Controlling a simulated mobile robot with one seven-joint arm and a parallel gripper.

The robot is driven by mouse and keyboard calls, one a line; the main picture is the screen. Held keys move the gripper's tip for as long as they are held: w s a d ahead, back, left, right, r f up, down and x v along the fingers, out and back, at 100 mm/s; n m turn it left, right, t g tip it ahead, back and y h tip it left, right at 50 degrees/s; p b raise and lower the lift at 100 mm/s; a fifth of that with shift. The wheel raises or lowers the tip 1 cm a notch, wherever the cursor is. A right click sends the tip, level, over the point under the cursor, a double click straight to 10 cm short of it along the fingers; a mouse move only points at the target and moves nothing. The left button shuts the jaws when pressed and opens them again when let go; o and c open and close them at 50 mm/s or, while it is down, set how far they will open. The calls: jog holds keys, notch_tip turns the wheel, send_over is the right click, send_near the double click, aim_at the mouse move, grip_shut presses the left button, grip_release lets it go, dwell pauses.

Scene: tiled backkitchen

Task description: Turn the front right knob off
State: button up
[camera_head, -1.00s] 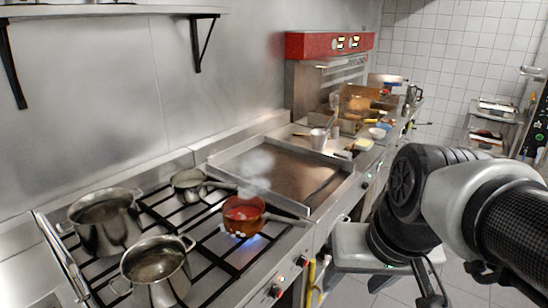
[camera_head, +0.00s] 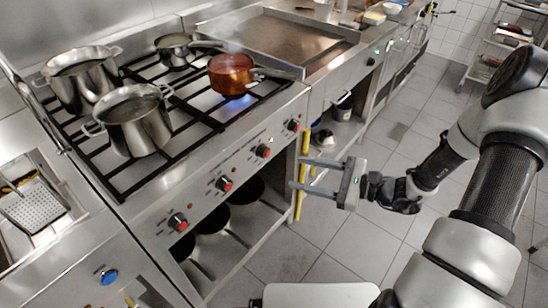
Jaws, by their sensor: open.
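Several red-faced knobs run along the slanted front panel of the stove. The rightmost knob (camera_head: 294,125) is nearest my gripper, with another knob (camera_head: 263,151) to its left. A copper-red pot (camera_head: 232,74) sits on the front right burner, with a blue flame below it. My gripper (camera_head: 296,173) is open and empty, its two fingers pointing left toward the stove front. In the picture the fingers are below and near the rightmost knob; no contact shows. Which knob feeds which burner cannot be told.
Steel pots (camera_head: 137,121) stand on the left burners and a small pan (camera_head: 174,50) at the back. A yellow upright pipe (camera_head: 302,182) is by the stove's right corner, near my fingers. An open shelf with dark pans lies below the knobs.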

aim_at(269, 155)
jog(key=w+d+f+m+t+h+b, duration=0.1)
jog(key=w+d+f+m+t+b, duration=0.15)
jog(key=d+f+m+t, duration=0.3)
jog(key=x, duration=0.6)
jog(key=f+x, duration=0.1)
jog(key=x, duration=0.5)
jog(key=s+a+f+b+x, duration=0.1)
jog(key=x, duration=0.6)
jog(key=shift+d+f, duration=0.1)
jog(key=shift+f, duration=0.1)
jog(key=c, duration=1)
jog(key=shift+c, duration=0.2)
